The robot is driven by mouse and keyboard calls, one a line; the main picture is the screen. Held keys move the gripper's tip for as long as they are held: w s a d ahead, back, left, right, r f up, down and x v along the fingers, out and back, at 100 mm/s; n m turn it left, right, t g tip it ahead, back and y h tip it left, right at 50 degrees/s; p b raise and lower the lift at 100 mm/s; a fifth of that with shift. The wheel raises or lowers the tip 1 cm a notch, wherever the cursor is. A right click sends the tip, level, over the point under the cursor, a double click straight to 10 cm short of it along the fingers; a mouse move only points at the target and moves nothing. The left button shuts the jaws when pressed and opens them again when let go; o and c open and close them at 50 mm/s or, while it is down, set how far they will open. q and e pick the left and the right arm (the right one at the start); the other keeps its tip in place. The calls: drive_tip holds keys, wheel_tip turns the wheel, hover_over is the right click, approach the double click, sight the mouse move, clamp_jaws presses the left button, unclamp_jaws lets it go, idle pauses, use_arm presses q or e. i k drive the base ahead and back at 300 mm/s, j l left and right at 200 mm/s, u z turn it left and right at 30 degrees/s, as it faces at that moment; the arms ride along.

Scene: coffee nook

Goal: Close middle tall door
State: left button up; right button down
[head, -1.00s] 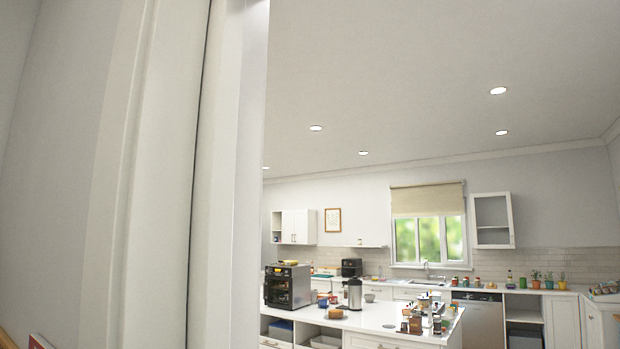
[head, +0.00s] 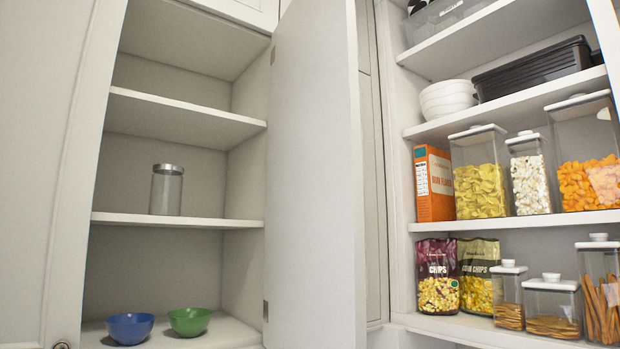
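A tall white door (head: 316,180) stands open in the middle of the head view, seen at a steep angle, with hinges on its left edge. It is attached beside an open tall cabinet (head: 167,135) on the left. That cabinet holds a glass jar (head: 166,190) on a shelf, and a blue bowl (head: 130,328) and a green bowl (head: 189,321) at the bottom. I cannot tell for sure whether this is the middle tall door. Neither of my grippers is in view.
Open pantry shelves on the right hold an orange box (head: 434,184), white bowls (head: 450,98), a black bin (head: 532,69), chip bags (head: 437,276) and several clear canisters (head: 480,180). Another white door panel (head: 50,150) with a round knob (head: 61,344) fills the left edge.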

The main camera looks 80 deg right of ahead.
sight(315, 285)
drive_tip(key=k+l+z, duration=0.15)
drive_tip(key=z, duration=0.35)
drive_tip(key=k+l+z, duration=0.1)
drive_tip(key=l+z, duration=0.25)
drive_tip(key=z, duration=0.15)
drive_tip(key=l+z, duration=0.3)
drive_tip(key=z, duration=0.2)
drive_tip(key=l+z, duration=0.15)
drive_tip(key=l, duration=0.8)
